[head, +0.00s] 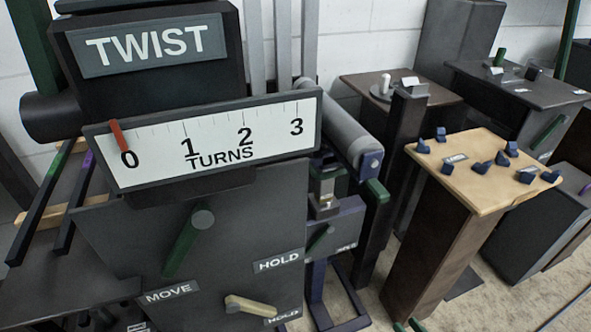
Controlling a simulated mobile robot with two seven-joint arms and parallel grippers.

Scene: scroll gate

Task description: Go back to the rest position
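The scroll gate station stands large at the left, with a dark TWIST sign (155,45) on top. Its white TURNS dial (205,145) has marks from 0 to 3, and the red pointer (118,138) is at 0. Below, a green lever (188,243) is tilted on the dark front panel (130,240). A pale wooden lever (250,306) lies near the MOVE and HOLD labels. I cannot make out either gripper clearly. Two small green tips (408,326) show at the bottom edge; I cannot tell whether they are gripper fingers.
A tan-topped pedestal (480,165) with several blue blocks stands at the right. Behind it are a brown-topped table (440,92) and a dark table (540,85). A dark box (540,225) stands at the far right. Carpet (490,300) is bare at the lower right.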

